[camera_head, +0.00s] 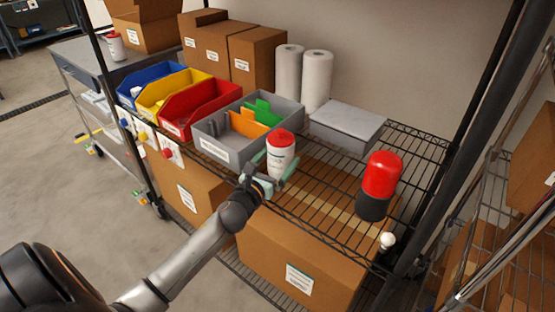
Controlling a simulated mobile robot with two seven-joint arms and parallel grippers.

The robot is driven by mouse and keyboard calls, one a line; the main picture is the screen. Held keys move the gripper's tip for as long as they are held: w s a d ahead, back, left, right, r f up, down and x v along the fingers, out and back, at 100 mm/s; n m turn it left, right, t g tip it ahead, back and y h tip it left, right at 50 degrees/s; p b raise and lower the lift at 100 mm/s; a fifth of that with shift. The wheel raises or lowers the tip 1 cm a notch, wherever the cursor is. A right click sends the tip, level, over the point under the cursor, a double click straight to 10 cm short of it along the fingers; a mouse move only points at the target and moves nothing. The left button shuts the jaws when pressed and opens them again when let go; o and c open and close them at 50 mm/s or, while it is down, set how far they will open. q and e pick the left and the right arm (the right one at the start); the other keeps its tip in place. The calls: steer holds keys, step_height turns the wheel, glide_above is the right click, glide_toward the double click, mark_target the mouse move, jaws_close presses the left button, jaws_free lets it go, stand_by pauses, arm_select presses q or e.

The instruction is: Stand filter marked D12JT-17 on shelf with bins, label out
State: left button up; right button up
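A white filter with a red top (281,158) is upright at the front edge of the wire shelf (333,197), in front of the grey bin. Its printed label partly shows, but the marking is too small to read. My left gripper (275,176) reaches it from the front, with a pale green finger on each side of its body, and looks shut on it. I cannot tell whether its base touches the shelf wires. Another white and red filter (116,47) stands on the grey cart at the back left. My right gripper is not in view.
Blue (151,80), yellow (170,92), red (199,106) and grey bins (226,151) line the shelf's left. A lidded grey box (347,122) and white rolls (303,78) stand behind. A red and black cylinder (380,186) stands at right. Bare wire lies between.

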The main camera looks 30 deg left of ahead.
arm_select(q)
steer(key=shift+s, duration=0.5)
steer(key=s+d, duration=0.2)
steer(key=s, duration=0.9)
steer(key=f+n, duration=0.2)
steer(key=s+d+f+n+g, duration=0.1)
steer(key=f+n, duration=0.1)
steer(key=n, duration=0.1)
steer(key=d+f+n+g, duration=0.1)
steer(key=f+n, duration=0.1)
steer(key=n, duration=0.1)
steer(key=shift+s+d+f+h, duration=0.15)
steer(key=shift+s+d+h, duration=0.15)
steer(key=shift+s, duration=0.1)
steer(key=s+d+f+n+g+h, duration=0.2)
steer(key=s+d+f+n, duration=0.4)
steer(key=n, duration=0.6)
steer(key=s+d+f+n+g+h, duration=0.2)
steer(key=s+d+f+n+g, duration=0.2)
steer(key=d+f+n, duration=0.5)
steer(key=s+d+n, duration=0.1)
steer(key=s+n, duration=0.1)
steer(key=n, duration=0.1)
steer(key=shift+d+f+g+h, duration=0.15)
steer(key=shift+d+g+h, duration=0.2)
steer(key=shift+g+h, duration=0.05)
